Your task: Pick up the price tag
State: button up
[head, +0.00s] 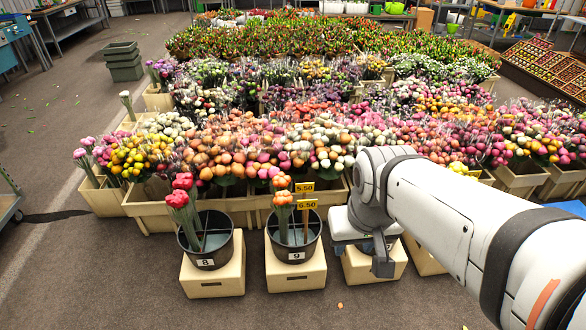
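Two yellow price tags, one reading 5.50 (304,187) and one reading 6.50 (307,204), show one above the other in the head view. They stand at a thin upright stick in the black bucket numbered 9 (294,252), to the right of an orange tulip bunch (282,197). My gripper (383,267) is to the right of this bucket and lower in the picture than the tags, apart from them. Its fingers are small and dark, and I cannot tell whether they are open. My arm hides part of a third bucket behind it.
A black bucket numbered 8 (207,259) with red tulips (182,205) stands to the left. The buckets rest on cream blocks (214,280). Crates of dense flowers (240,150) fill the area behind. The grey floor in front (120,290) is mostly clear.

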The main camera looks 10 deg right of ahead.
aim_at(303, 188)
jog(key=z, duration=0.85)
jog(key=i, duration=1.45)
jog(key=u, duration=0.4)
